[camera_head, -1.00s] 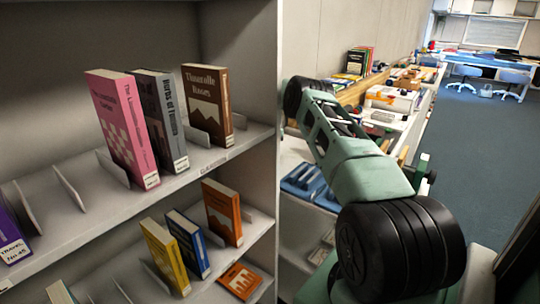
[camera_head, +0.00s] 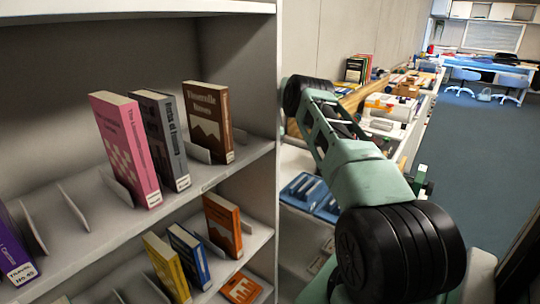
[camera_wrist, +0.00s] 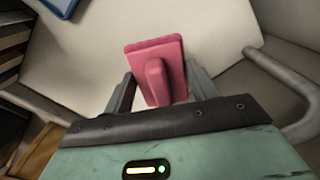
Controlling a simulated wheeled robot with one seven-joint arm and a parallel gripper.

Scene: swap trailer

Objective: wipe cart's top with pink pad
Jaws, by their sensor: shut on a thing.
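In the wrist view, my gripper (camera_wrist: 160,92) is shut on the pink pad (camera_wrist: 172,50), with one finger on each side of it. The pad has a rectangular face and a raised pink handle block that points toward my gripper. Beyond and below the pad lies a pale, flat top, seemingly the cart's top (camera_wrist: 85,75). I cannot tell whether the pad touches it. In the head view my arm hides the pad, and I cannot make out the gripper there.
A curved rail (camera_wrist: 287,82) runs along the right of the pale top. A blue item (camera_wrist: 62,5) lies at its far left edge. In the head view, a bookshelf (camera_head: 245,165) with several books stands close on the left. Open blue carpet (camera_head: 465,150) lies at right.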

